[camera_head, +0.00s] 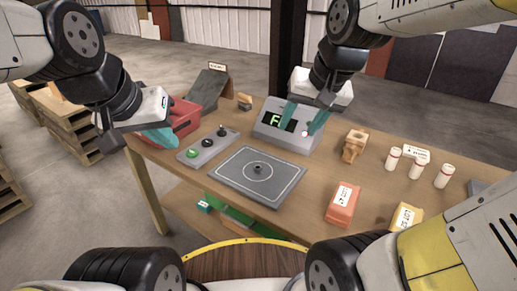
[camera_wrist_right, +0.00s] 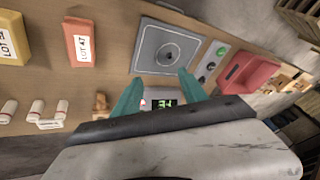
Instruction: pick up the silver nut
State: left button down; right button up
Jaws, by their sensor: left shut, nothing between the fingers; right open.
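The silver nut (camera_head: 258,168) looks like a small dark grey piece at the centre of a ringed grey plate (camera_head: 228,174) on the wooden table. It also shows in the right wrist view (camera_wrist_right: 169,53), small and without clear detail. My right gripper (camera_head: 302,122) is open and empty, with teal fingers in front of the display box, behind and to the right of the nut. In the right wrist view its fingers (camera_wrist_right: 160,77) are apart, with the plate beyond them. My left gripper (camera_head: 172,140) is shut and empty near the red bin, left of the plate.
A display box (camera_head: 268,133) stands behind the plate. A button panel (camera_head: 190,154) and red bin (camera_head: 186,112) are left. Wooden pieces (camera_head: 354,146), white cylinders (camera_head: 417,167), an orange block (camera_head: 342,203) and a yellow block (camera_head: 405,217) are right.

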jog(key=w+a+f+m+g+h, duration=0.1)
jog(key=w+a+f+m+g, duration=0.3)
jog(key=w+f, duration=0.55)
jog(key=m+h, duration=0.2)
send_near(258, 167)
jog(key=f, duration=0.8)
jog(key=shift+w+d+f, duration=0.1)
jog(key=shift+w+d, duration=0.1)
jog(key=shift+w, duration=0.05)
grip_shut()
